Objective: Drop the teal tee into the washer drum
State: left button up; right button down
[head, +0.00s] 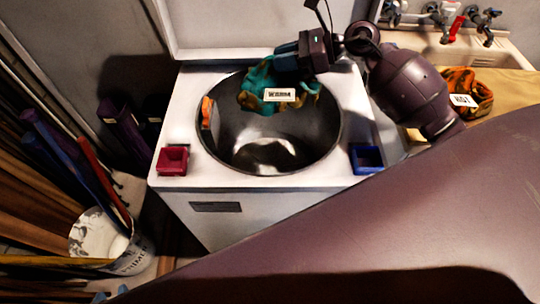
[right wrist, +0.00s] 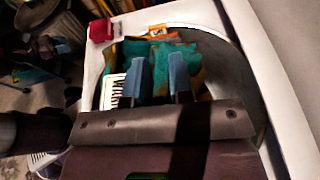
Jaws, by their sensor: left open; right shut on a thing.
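The teal tee (head: 262,82), with orange-brown patches and a white "WARM" label, hangs bunched from my right gripper (head: 285,68). It is over the back part of the open washer drum (head: 250,130). In the right wrist view the teal cloth (right wrist: 190,58) lies between and beyond the blue fingertips (right wrist: 157,80), with the drum wall around it. My right gripper is shut on the tee. Two bluish tips of my left gripper (head: 110,294) show at the bottom left edge, apart and empty, away from the washer (head: 215,220).
A red box (head: 172,160) and a blue box (head: 367,158) sit on the washer's front corners. An orange cloth labelled "HOT" (head: 480,95) lies on the wooden counter at right, near a sink with taps (head: 455,22). A white bucket (head: 100,240) and planks stand at left.

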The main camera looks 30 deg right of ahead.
jog(key=shift+w+d+r+n+g+b, duration=0.2)
jog(key=shift+w+d, duration=0.1)
jog(key=shift+d, duration=0.1)
jog(key=shift+w+d+r+n+g+b, duration=0.1)
jog(key=shift+w+d+b, duration=0.1)
jog(key=shift+w+d, duration=0.15)
jog(key=shift+w+d+r+y, duration=0.2)
jog(key=shift+d+r+y, duration=0.15)
jog(key=shift+y, duration=0.05)
jog(key=shift+f+b, duration=1.1)
jog(key=shift+f, duration=1.75)
jog(key=c, duration=1)
grip_release()
jog(key=shift+c, duration=0.2)
jog(key=shift+o, duration=0.6)
jog(key=shift+s+d, duration=0.15)
jog(key=shift+d, duration=0.1)
jog(key=v, duration=1)
jog(key=shift+r+b, duration=0.15)
jog(key=shift+b, duration=0.2)
jog(key=shift+d, duration=0.1)
